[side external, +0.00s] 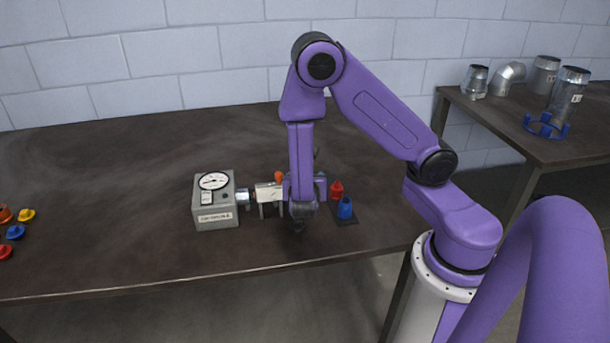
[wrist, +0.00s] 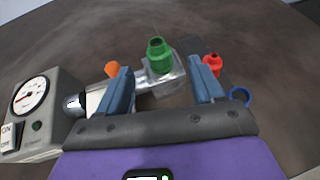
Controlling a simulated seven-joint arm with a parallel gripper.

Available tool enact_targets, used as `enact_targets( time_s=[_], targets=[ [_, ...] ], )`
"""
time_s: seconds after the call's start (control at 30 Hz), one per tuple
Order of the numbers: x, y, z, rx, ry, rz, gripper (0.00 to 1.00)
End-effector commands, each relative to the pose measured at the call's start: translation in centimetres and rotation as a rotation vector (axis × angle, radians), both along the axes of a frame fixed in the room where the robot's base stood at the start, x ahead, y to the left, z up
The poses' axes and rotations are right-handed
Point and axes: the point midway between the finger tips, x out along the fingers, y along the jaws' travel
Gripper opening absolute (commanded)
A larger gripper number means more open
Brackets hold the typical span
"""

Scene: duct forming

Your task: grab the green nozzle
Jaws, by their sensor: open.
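The green nozzle (wrist: 158,56) stands on a silvery metal fitting (wrist: 165,87) in the wrist view. It shows between the two blue fingers of my gripper (wrist: 163,80), toward their tips and apart from both. My gripper is open and empty. In the side external view my gripper (side external: 297,222) hangs down at the right end of the fitting, and my arm hides the green nozzle there.
A grey gauge box (side external: 215,205) joins the fitting on the left; an orange knob (side external: 279,177) stands between. A red nozzle (side external: 336,190) and blue nozzle (side external: 345,208) stand to the right. Several coloured caps (side external: 15,232) lie far left. The table's (side external: 110,180) back is clear.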

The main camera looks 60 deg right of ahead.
Motion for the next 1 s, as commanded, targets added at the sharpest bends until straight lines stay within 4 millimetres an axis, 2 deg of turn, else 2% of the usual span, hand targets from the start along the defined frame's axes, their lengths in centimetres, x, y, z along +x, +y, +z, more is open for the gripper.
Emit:
enact_targets(
  time_s=[0.27, 0.6, 0.9, 0.97, 1.0],
  targets=[
    [0.9, -1.4, -0.7, 0.0, -0.001, -0.004, 0.67],
    [3.0, -4.5, -2.4, 0.0, -0.001, -0.004, 0.67],
    [3.3, -4.8, -2.5, 0.0, -0.001, 0.0, 0.67],
    [3.3, -4.8, -2.5, 0.0, -0.001, 0.0, 0.51],
    [3.3, -4.8, -2.5, 0.0, -0.001, 0.0, 0.38]
  ],
)
